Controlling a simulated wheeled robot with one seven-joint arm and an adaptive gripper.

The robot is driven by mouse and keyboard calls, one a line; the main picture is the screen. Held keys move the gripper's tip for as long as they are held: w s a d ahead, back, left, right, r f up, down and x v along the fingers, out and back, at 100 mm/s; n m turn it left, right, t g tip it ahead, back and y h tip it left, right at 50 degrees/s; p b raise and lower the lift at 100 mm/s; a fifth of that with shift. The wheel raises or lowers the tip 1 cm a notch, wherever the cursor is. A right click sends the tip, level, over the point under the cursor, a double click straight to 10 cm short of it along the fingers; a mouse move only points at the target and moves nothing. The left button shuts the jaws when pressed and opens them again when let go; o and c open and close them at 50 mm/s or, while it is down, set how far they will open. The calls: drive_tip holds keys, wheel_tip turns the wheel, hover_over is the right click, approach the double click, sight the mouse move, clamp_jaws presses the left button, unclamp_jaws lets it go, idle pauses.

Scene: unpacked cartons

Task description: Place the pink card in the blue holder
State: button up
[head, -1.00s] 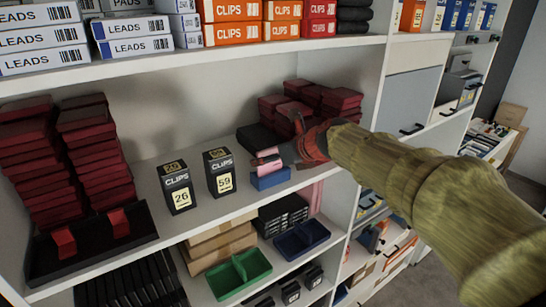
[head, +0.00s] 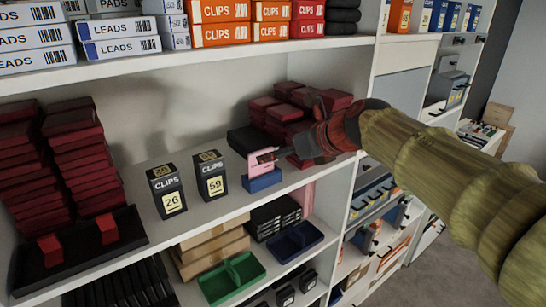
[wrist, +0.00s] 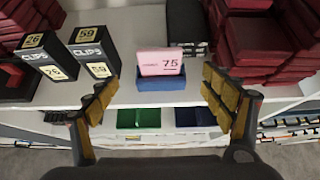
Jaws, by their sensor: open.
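The pink card (head: 259,165) stands upright in the blue holder (head: 263,181) on the middle shelf, near its front edge.
Two black clips boxes, 26 (head: 168,190) and 59 (head: 210,175), stand left of the holder. Stacks of dark red boxes (head: 290,110) and a black box (head: 247,139) are behind it. Below are a green tray (head: 231,279) and a dark blue tray (head: 296,241).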

drive_tip(key=s+d+r+m+t+h, duration=0.2)
drive_tip(key=d+r+m+t, duration=0.55)
drive_tip(key=r+m, duration=0.5)
drive_tip(key=s+d+f+m+g+h, duration=0.1)
drive_tip(key=s+d+f+m+h, duration=0.2)
drive_tip(key=d+m, duration=0.3)
drive_tip(key=s+d+f+m+h, duration=0.3)
drive_tip(key=d+f+m, duration=0.1)
drive_tip(key=m, duration=0.4)
drive_tip(key=s+d+f+m+g+h, duration=0.2)
drive_tip(key=s+d+f+m+g, duration=0.25)
drive_tip(key=s+f+m, duration=0.65)
drive_tip(key=s+a+f+m+g+y, duration=0.3)
drive_tip(key=s+a+f+m+g, duration=0.2)
drive_tip(key=s+f, duration=0.7)
drive_tip(key=shift+s+a+f+g+y, duration=0.15)
drive_tip(key=shift+a+f+g+y, duration=0.2)
drive_tip(key=shift+a+f, duration=0.6)
drive_tip(key=shift+a+r, duration=0.15)
